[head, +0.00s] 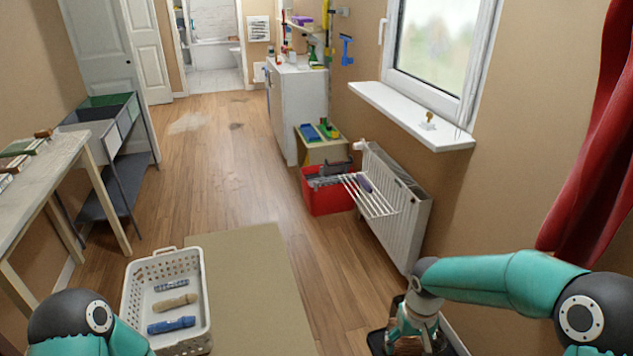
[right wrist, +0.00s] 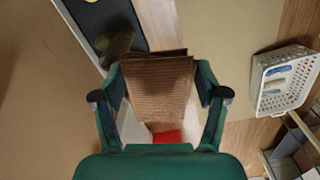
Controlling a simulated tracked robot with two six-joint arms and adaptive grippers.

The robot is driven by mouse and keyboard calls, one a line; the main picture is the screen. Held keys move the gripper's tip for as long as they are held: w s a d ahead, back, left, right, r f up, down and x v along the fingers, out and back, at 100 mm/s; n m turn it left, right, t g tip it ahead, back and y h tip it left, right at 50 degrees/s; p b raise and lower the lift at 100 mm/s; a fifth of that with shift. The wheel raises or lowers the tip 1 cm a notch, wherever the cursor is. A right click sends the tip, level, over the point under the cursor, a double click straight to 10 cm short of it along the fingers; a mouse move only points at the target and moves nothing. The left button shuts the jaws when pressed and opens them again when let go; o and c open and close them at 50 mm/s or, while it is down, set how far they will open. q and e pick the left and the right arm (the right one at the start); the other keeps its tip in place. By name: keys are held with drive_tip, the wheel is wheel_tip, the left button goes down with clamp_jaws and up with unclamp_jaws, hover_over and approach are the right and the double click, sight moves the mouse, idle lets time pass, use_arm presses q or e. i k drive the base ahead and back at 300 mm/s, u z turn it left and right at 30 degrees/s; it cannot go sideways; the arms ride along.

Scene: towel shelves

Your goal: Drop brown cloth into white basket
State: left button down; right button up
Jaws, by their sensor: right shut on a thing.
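My right gripper (head: 411,328) is low at the bottom right of the head view, pointing down, shut on a brown cloth (head: 408,346). In the right wrist view the folded, ribbed brown cloth (right wrist: 160,85) sits between the fingers of the gripper (right wrist: 160,97). The white basket (head: 206,312) stands on the floor at lower left, well to the left of the gripper. It holds rolled cloths, two blue and one beige. The basket also shows at the right of the right wrist view (right wrist: 263,88). My left gripper is out of view; only its arm shows.
A dark tray (head: 376,342) lies on the floor beside my right gripper. A tan mat (head: 250,280) lies between basket and gripper. A white radiator with a rack (head: 400,215) and a red crate (head: 325,200) stand along the right wall. A table (head: 45,185) stands left.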

sight(177, 316)
drive_tip(key=u, duration=0.05)
drive_tip(key=i, duration=1.15)
drive_tip(key=u, duration=0.6)
drive_tip(key=i, duration=1)
drive_tip(key=u, duration=1.15)
drive_tip(key=i, duration=0.45)
drive_tip(key=u, duration=0.15)
drive_tip(key=k, duration=0.45)
drive_tip(key=u, duration=0.3)
drive_tip(key=i, duration=0.45)
drive_tip(key=z, duration=0.2)
